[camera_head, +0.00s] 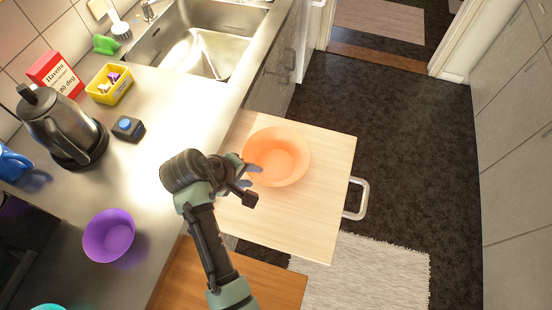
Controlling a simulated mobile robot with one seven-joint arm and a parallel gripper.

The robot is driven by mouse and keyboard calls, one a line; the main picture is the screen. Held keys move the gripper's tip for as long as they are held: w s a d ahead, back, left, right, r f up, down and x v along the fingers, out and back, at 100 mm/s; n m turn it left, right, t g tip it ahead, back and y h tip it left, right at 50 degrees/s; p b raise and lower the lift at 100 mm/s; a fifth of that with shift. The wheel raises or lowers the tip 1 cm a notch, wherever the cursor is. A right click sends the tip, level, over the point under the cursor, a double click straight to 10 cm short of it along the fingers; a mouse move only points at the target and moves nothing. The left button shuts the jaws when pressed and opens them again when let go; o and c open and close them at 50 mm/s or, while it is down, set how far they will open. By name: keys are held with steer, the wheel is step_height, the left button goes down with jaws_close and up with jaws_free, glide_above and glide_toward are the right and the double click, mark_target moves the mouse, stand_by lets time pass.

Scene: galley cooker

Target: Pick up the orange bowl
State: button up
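The orange bowl (287,157) stands upright on a light wooden pull-out board (320,220) beside the counter. It looks empty. My gripper (254,178) is at the bowl's left side, with its fingers close to the near left rim. The fingers look parted, with a gap between the two tips. One finger seems to overlap the rim in this view, and I cannot tell whether it touches. The wrist covers part of the board's left side.
A purple bowl (108,235), a kettle (62,128), a yellow tub (109,84) and a red box (55,74) stand on the counter. The sink (196,45) is behind. The board has a metal handle (357,199). Dark floor (400,150) is open to the right.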

mark_target(256, 177)
steer(key=shift+x, duration=1.5)
steer(key=shift+c, duration=0.2)
jaws_close()
